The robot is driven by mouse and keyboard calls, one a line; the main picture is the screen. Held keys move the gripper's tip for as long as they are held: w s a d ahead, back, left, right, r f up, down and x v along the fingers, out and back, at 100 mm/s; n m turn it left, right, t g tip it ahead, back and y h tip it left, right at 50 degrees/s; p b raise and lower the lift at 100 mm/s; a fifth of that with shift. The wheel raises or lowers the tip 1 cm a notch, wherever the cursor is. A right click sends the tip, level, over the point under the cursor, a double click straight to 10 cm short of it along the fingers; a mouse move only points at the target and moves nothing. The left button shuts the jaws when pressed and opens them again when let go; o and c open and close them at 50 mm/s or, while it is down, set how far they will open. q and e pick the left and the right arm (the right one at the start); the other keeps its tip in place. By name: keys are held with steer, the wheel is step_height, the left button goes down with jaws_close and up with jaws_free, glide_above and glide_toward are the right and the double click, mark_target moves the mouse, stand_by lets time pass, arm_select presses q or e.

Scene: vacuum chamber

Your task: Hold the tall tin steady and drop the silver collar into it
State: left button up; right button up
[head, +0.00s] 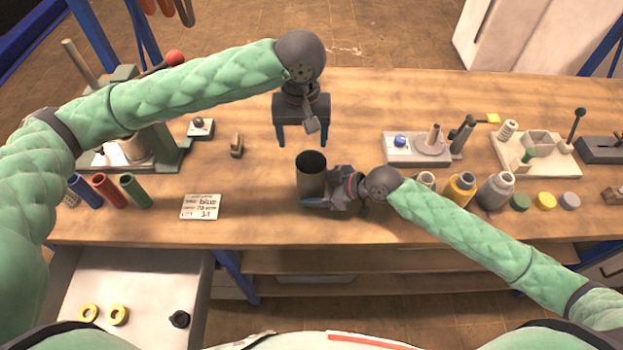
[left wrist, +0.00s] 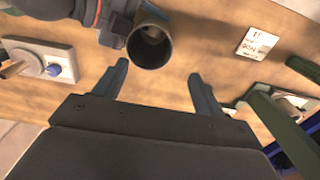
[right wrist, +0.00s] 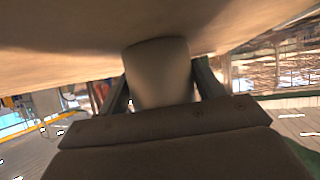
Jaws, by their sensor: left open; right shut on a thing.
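The tall tin (head: 311,180), a dark grey open-topped cylinder, stands upright near the middle of the bench. My right gripper (head: 322,195) is shut on it from the right side, low on its wall. In the right wrist view the tin (right wrist: 160,72) sits between the fingers. My left gripper (head: 303,135) is open and empty, just beyond the tin in the head view. In the left wrist view the tin's mouth (left wrist: 149,48) lies just past the open fingertips. A paler shape shows inside the tin; I cannot tell whether it is the silver collar, which I see nowhere else.
A handwritten card (head: 201,206) lies left of the tin, with coloured tubes (head: 108,190) further left. Grey and yellow bottles (head: 496,190) stand to the right. An open drawer (head: 135,290) holds two yellow rings and a black one. A fixture with a blue knob (head: 400,141) stands behind right.

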arm_select(q)
step_height(320, 180, up, 12)
steer(key=shift+f, duration=0.2)
stand_by(0.9)
arm_select(e)
steer(key=o, duration=0.9)
steer(key=shift+c, duration=0.2)
steer(key=shift+d, duration=0.1)
steer(key=v, duration=1.1)
steer(key=shift+s+d+r, duration=0.1)
steer(key=shift+d+r, duration=0.05)
steer(key=shift+d, duration=0.2)
